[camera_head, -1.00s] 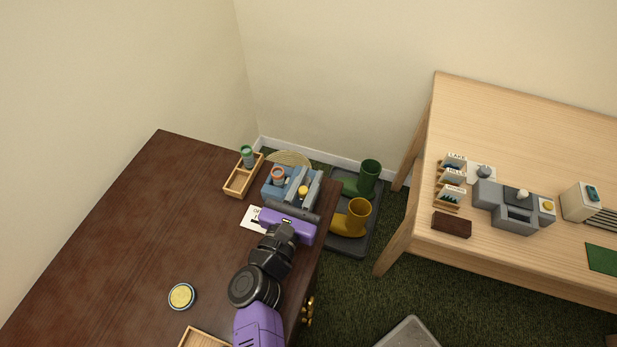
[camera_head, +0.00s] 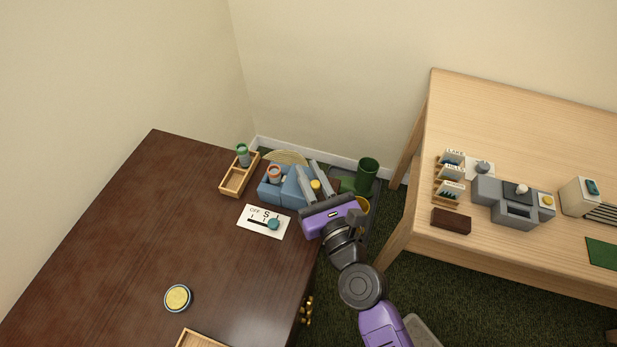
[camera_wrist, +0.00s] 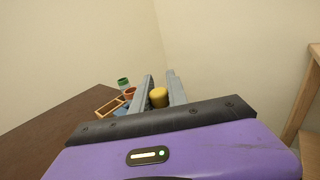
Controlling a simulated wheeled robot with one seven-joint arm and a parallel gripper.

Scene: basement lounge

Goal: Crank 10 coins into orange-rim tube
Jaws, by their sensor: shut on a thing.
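The blue coin machine (camera_head: 272,195) stands at the far right edge of the dark desk. The orange-rim tube (camera_head: 274,173) stands upright at its left part, and also shows in the wrist view (camera_wrist: 129,92). My gripper (camera_head: 307,166) is over the machine's right side, its grey fingers shut on the yellow crank knob (camera_head: 315,184). The knob also shows between the fingers in the wrist view (camera_wrist: 158,98). The rest of the crank is hidden by my fingers and hand. I cannot make out any coins in the tube.
A wooden tray (camera_head: 238,182) with a green-rim tube (camera_head: 242,154) stands left of the machine. A white card with a teal knob (camera_head: 273,224) lies in front. A yellow-topped round tin (camera_head: 178,298) sits nearer. Boots (camera_head: 367,176) stand on the floor beyond the desk's right edge.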

